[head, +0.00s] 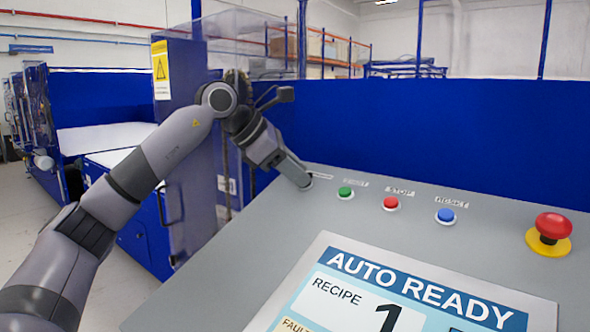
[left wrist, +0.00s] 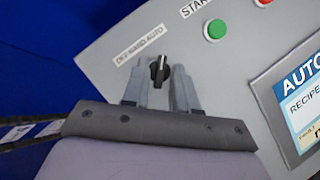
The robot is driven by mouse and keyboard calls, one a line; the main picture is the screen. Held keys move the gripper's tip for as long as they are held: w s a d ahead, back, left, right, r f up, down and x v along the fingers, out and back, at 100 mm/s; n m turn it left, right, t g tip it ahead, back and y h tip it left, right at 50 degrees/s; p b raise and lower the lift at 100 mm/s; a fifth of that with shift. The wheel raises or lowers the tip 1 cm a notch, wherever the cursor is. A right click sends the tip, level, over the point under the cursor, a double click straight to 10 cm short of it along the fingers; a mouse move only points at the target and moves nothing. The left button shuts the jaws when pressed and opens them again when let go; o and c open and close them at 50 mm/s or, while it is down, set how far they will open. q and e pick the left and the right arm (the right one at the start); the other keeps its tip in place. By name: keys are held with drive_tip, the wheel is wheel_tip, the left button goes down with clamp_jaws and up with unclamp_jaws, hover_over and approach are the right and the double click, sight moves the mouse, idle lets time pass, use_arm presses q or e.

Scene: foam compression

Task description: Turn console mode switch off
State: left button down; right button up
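The console mode switch (left wrist: 159,71) is a small black knob with a white pointer mark, beneath a label strip (left wrist: 141,46) that seems to end in "MANUAL AUTO". In the left wrist view the pointer faces roughly up the picture. My left gripper (left wrist: 157,82) is open, with one finger on each side of the knob. A gap shows beside the knob, so it is not clamped. In the head view my left gripper (head: 304,184) is low at the console's far left corner and hides the switch. My right gripper is in neither view.
The grey console (head: 215,270) carries a green button (head: 345,192), a red button (head: 391,203), a blue button (head: 445,215) and a red emergency stop (head: 553,226). Its screen (head: 400,290) reads AUTO READY. A blue panel (head: 430,130) stands behind.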

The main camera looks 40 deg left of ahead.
use_arm(q)
drive_tip(key=shift+n, duration=0.4)
drive_tip(key=n+t+y, duration=0.1)
drive_tip(key=n, duration=0.2)
drive_tip(key=shift+s+d+y, duration=0.1)
drive_tip(key=shift+d+y, duration=0.05)
drive_tip(key=shift+y, duration=0.25)
drive_tip(key=n, duration=0.1)
drive_tip(key=n+y, duration=0.1)
drive_tip(key=n, duration=0.1)
drive_tip(key=n+y, duration=0.1)
drive_tip(key=n, duration=0.1)
drive_tip(key=shift+d, duration=0.25)
drive_tip(key=n+y, duration=0.1)
drive_tip(key=n, duration=0.2)
drive_tip(key=n+y+p, duration=0.1)
drive_tip(key=n+y, duration=0.1)
drive_tip(key=n, duration=0.1)
drive_tip(key=shift+d+r, duration=0.1)
drive_tip(key=shift+d, duration=0.1)
drive_tip(key=n+g+y, duration=0.1)
drive_tip(key=n, duration=0.1)
drive_tip(key=n+g+y+p, duration=0.1)
drive_tip(key=n, duration=0.1)
drive_tip(key=shift+d+n, duration=0.1)
drive_tip(key=shift+n, duration=0.5)
drive_tip(key=c, duration=1.2)
unclamp_jaws()
drive_tip(key=shift+w, duration=0.2)
drive_tip(key=shift+s, duration=0.1)
